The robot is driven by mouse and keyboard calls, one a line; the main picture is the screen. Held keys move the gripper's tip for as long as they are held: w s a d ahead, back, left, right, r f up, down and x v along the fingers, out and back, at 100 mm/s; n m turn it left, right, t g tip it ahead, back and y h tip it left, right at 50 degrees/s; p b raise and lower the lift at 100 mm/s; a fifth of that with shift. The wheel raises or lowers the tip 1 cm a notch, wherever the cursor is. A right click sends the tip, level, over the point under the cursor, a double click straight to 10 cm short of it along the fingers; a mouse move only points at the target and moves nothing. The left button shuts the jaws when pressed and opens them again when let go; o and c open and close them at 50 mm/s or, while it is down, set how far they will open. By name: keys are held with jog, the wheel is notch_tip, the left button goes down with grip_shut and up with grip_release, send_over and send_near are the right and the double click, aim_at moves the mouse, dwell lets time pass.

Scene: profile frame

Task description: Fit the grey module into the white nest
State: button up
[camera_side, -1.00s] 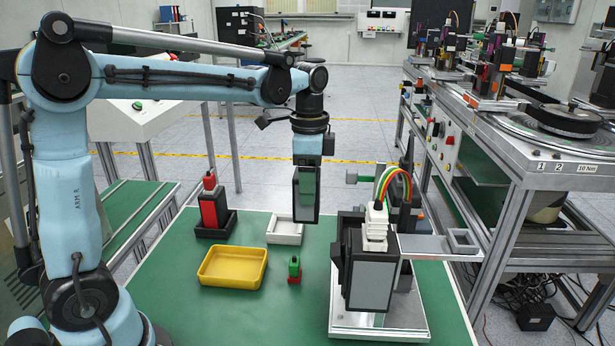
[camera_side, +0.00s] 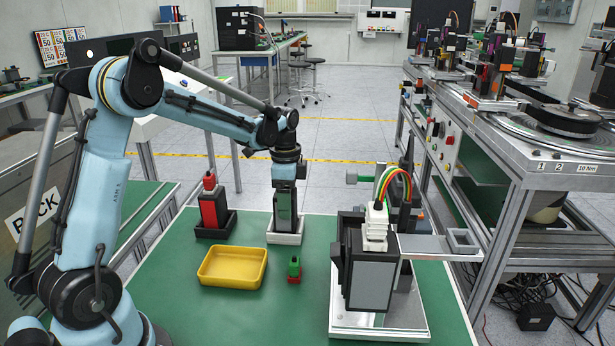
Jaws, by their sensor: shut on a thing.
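The white nest (camera_side: 284,239) sits on the green table, right of the red module. My gripper (camera_side: 285,190) points straight down over it and is shut on the grey module (camera_side: 284,213). The module is upright, with a dark edge and a grey-green face. Its lower end is at the nest and hidden behind the front wall, so I cannot tell whether it rests on the floor of the nest.
A red module (camera_side: 212,208) stands in a black nest to the left. A yellow tray (camera_side: 233,281) and a small green-and-red piece (camera_side: 294,270) are in front. A black fixture with a grey panel (camera_side: 371,285) stands right on a white base.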

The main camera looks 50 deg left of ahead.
jog(key=shift+f, duration=0.2)
jog(key=shift+f, duration=0.15)
jog(key=o, duration=1.2)
notch_tip(320, 180, up, 12)
jog(key=shift+f, duration=0.1)
jog(key=shift+s+d+r, duration=0.15)
jog(key=shift+d+r, duration=0.1)
jog(key=shift+r, duration=0.1)
jog(key=s+d+f+n+t, duration=0.1)
jog(key=s+d+n+t, duration=0.1)
jog(key=s+d+n, duration=0.1)
jog(key=s+d+f+n+t, duration=0.2)
jog(key=s+d+n, duration=0.1)
jog(key=s+d, duration=0.2)
jog(key=s+d+f+n+t, duration=0.2)
jog(key=s+d+n+t, duration=0.1)
jog(key=s+d, duration=0.2)
jog(key=shift+d, duration=0.5)
